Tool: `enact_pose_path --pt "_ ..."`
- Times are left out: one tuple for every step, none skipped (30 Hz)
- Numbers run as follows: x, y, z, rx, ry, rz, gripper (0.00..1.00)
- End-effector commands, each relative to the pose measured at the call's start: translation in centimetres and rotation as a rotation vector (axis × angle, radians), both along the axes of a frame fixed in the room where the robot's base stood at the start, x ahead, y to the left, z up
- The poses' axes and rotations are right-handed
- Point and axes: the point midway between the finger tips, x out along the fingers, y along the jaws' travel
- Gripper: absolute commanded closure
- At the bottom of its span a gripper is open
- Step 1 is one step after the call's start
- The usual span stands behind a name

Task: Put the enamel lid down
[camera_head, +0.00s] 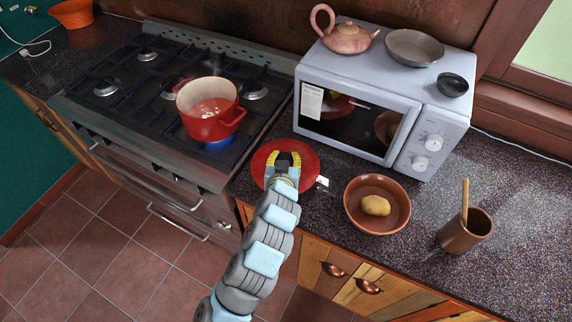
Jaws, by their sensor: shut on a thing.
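The red enamel lid (307,166) is a round disc at the counter's left part, in front of the microwave and right of the stove. My gripper (285,160) is over the middle of the lid and shut on it. My gripper's fingers hide the lid's centre and the grasped part. I cannot tell whether the lid touches the counter or hangs just above it. The red pot (212,122) stands uncovered on a stove burner with a blue flame under it, and pale contents show inside.
A brown bowl (356,205) with a potato (376,205) stands right of the lid. A small white object (322,182) lies beside the lid. The microwave (345,110) is behind. A brown cup (462,236) with a wooden tool stands further right. Counter is free between bowl and cup.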

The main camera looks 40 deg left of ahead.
Motion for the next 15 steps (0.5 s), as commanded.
enact_pose_path --pt "0.4 0.2 -0.5 -0.001 0.002 0.000 1.00" --pt "0.5 0.3 -0.7 0.000 0.001 0.000 1.00" --pt "0.7 0.4 -0.9 0.001 0.001 0.000 1.00" --pt "0.8 0.5 -1.0 0.001 0.000 0.000 1.00" --pt "0.9 0.6 -1.1 0.002 -0.001 0.000 1.00" --pt "0.9 0.6 -1.2 0.002 -0.002 -0.001 1.00" --pt "1.0 0.6 -1.3 0.002 -0.002 -0.001 1.00" --pt "1.0 0.7 -1.3 0.002 -0.002 -0.001 1.00" --pt "1.1 0.7 -1.4 0.002 -0.002 -0.001 1.00" --pt "1.2 0.8 -1.5 0.002 -0.001 -0.001 1.00" --pt "1.2 0.8 -1.7 0.002 -0.001 -0.001 1.00" --pt "1.4 0.9 -1.9 0.001 0.000 -0.001 1.00" --pt "1.4 0.9 -2.4 0.001 0.001 -0.001 1.00" --pt "1.3 0.9 -2.9 -0.001 0.002 0.000 1.00" --pt "1.3 0.9 -3.5 -0.002 0.004 0.001 1.00"
